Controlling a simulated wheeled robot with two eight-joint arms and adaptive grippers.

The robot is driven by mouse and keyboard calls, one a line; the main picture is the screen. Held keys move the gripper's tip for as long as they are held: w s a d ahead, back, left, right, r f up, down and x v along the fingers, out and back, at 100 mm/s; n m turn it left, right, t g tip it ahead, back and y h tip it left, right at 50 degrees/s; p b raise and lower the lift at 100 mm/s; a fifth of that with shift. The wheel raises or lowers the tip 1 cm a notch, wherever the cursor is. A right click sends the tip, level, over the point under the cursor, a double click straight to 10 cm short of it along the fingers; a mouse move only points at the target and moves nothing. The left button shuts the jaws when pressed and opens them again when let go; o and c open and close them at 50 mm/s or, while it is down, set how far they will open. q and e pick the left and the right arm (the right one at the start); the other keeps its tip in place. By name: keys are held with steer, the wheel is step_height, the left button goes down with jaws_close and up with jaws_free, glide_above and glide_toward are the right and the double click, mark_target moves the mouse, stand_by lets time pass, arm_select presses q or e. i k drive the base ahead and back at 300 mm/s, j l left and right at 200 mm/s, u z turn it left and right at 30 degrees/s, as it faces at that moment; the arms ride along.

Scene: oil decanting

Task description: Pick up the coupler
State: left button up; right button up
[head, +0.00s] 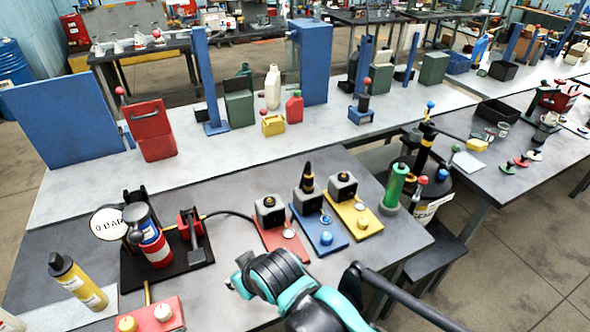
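A dark upright fitting with a gold-coloured band (307,180), which looks like the coupler, stands on the grey block of the blue plate (321,240). No gripper touches it. One of my arms, teal and black, comes in from the bottom right of centre in front of the plates. The part at its left end (238,283) is near the front of the table, apart from the fitting; its fingers are not clear. No arm comes in from the left.
The red plate (281,246) and yellow plate (366,224) flank the blue one. A black hose (232,213) runs from the black tray (133,268) towards the red plate. A green cylinder (396,187) stands to the right. Bare table lies behind the plates.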

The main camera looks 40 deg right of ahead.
mark_target(309, 177)
steer(key=z, duration=1.5)
steer(key=i+l+z, duration=0.2)
steer(key=i+l, duration=0.2)
